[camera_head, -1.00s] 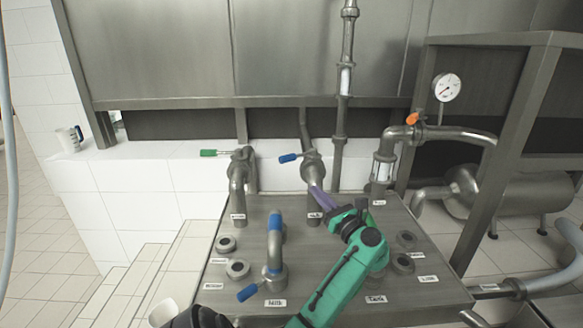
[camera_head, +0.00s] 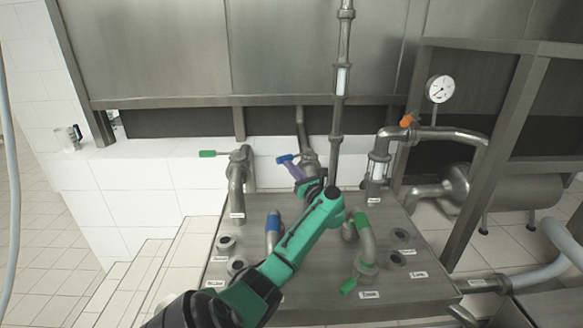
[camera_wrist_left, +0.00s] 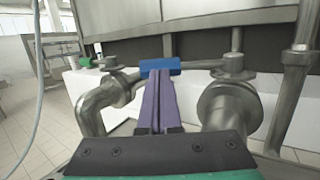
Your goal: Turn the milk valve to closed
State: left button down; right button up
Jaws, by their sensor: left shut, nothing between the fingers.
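The blue-handled valve (camera_head: 284,158) sits on the middle upright pipe in front of the steel tank. Its lever points left from the pipe, roughly level. In the left wrist view its blue handle (camera_wrist_left: 160,66) is straight ahead, with a metal rod running right to the valve body. My left gripper (camera_head: 291,166) has purple fingers, shut and empty. In the left wrist view the fingertips (camera_wrist_left: 159,80) reach up to the blue handle; I cannot tell whether they touch it. The valve's lower pipe is partly hidden by my wrist. My right gripper is not in view.
A green-handled valve (camera_head: 208,154) stands left on a neighbouring pipe. An orange-handled valve (camera_head: 407,120) and a gauge (camera_head: 439,89) are at the right. The steel panel (camera_head: 400,294) below carries a blue-banded bent pipe (camera_head: 273,222) and a green one (camera_head: 361,218).

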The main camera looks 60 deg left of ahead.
aim_at(282, 163)
pick_arm(q)
jog(key=a, duration=0.1)
jog(key=a+m+t, duration=0.1)
jog(key=a, duration=0.1)
jog(key=a+t+b, duration=0.1)
jog(key=shift+s+a+f, duration=0.15)
jog(key=shift+s+a, duration=0.1)
jog(key=shift+s, duration=0.1)
jog(key=shift+a+b, duration=0.4)
jog(key=shift+a, duration=0.2)
jog(key=shift+r, duration=0.2)
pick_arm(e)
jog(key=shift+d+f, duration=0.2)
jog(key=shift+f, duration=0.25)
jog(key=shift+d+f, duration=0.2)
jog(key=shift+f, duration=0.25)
pick_arm(q)
jog(key=shift+r, duration=0.15)
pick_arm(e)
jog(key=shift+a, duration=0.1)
